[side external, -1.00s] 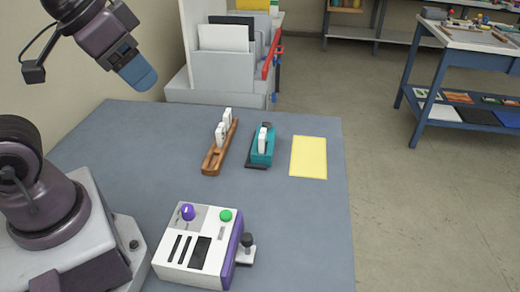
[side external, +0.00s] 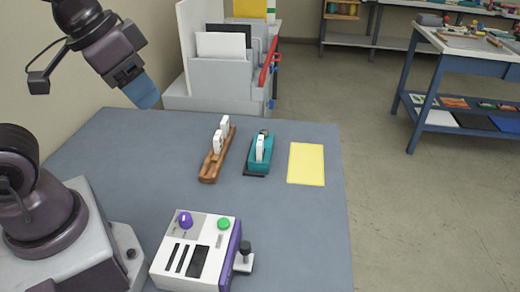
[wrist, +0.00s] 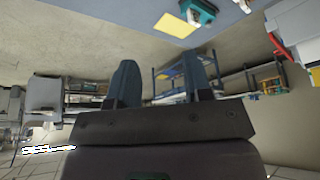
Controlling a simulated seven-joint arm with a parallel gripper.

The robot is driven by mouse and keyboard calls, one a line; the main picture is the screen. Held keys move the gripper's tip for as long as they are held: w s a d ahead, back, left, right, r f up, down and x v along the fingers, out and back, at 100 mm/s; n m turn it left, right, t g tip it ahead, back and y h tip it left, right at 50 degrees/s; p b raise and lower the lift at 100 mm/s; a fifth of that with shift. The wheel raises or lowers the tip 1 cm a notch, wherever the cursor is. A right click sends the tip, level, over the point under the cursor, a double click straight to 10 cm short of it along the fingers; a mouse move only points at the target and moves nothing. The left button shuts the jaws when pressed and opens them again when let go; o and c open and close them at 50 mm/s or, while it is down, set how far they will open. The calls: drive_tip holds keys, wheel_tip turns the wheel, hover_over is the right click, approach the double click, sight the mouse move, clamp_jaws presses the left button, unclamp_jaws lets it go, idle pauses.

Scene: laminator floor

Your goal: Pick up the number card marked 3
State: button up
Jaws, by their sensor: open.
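Two white cards (side external: 221,135) stand upright in a brown wooden rack (side external: 209,172) on the grey-blue table. Another white card (side external: 260,148) stands in a teal holder (side external: 255,167) to the right of the rack. The markings on the cards are too small to read, so I cannot tell which is the 3. My gripper (side external: 147,97) is high at the left, above and behind the table's far left part, well apart from the cards. In the wrist view my gripper (wrist: 165,78) has its two fingers apart with nothing between them. The teal holder shows at that view's top edge (wrist: 198,12).
A yellow sheet (side external: 306,164) lies right of the teal holder. A white and purple control box (side external: 200,250) with knobs stands at the front. A grey file stand (side external: 219,78) is behind the table. The table's right and middle-left areas are clear.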

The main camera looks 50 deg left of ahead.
drive_tip(key=w+f+n+g, duration=0.1)
drive_tip(key=w+f+g, duration=0.2)
drive_tip(key=w+f, duration=0.35)
drive_tip(key=n+t+y, duration=0.1)
drive_tip(key=n+y, duration=0.3)
drive_tip(key=n, duration=0.4)
approach(260, 142)
drive_tip(key=shift+n+h, duration=0.3)
drive_tip(key=x, duration=0.3)
drive_tip(key=a+x, duration=0.1)
drive_tip(key=x, duration=0.2)
drive_tip(key=shift+s, duration=0.1)
drive_tip(key=shift+d+x, duration=0.2)
drive_tip(key=shift+x, duration=2.55)
clamp_jaws()
